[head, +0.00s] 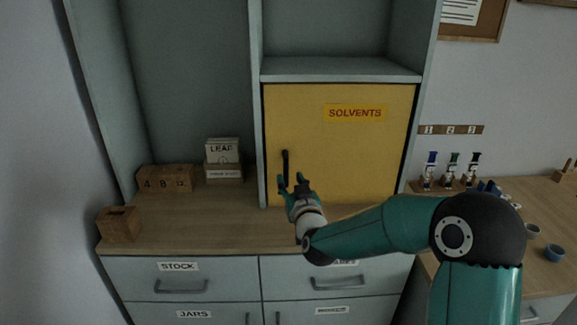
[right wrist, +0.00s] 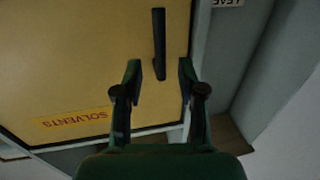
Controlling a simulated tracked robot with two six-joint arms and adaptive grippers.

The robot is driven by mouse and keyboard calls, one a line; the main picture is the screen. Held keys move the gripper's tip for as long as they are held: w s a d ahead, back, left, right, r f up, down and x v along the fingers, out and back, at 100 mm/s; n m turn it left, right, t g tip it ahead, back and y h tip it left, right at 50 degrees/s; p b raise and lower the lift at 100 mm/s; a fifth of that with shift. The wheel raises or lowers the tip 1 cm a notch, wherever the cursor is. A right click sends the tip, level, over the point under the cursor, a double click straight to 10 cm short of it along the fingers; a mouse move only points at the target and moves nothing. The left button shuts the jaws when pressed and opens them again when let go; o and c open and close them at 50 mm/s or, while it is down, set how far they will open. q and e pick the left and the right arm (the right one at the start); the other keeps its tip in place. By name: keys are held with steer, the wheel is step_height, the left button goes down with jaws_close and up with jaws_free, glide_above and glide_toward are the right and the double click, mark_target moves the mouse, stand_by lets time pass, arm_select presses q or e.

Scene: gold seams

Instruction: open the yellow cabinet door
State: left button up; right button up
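The yellow cabinet door (head: 345,150) is shut and carries a SOLVENTS label. Its black vertical handle (head: 285,163) is near the door's left edge. My right gripper (head: 291,186) is in front of the handle's lower end. In the right wrist view the gripper (right wrist: 158,75) is open, with one finger on each side of the handle (right wrist: 159,40). The handle's end reaches between the fingertips, and neither finger visibly touches it. The yellow door (right wrist: 80,60) fills much of that view. My left gripper is not in view.
On the wooden counter (head: 240,233) stand a wooden block holder (head: 166,179), a small wooden box (head: 119,224) and a LEAF box (head: 222,160) left of the door. Bottles (head: 451,167) and small cups (head: 554,253) stand at the right. Drawers (head: 180,279) lie below.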

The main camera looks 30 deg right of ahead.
mark_target(287, 172)
steer(key=p+x, duration=0.1)
steer(key=x, duration=0.4)
steer(key=shift+w+d, duration=0.15)
steer(key=shift+w, duration=0.2)
steer(key=shift+c, duration=0.2)
jaws_close()
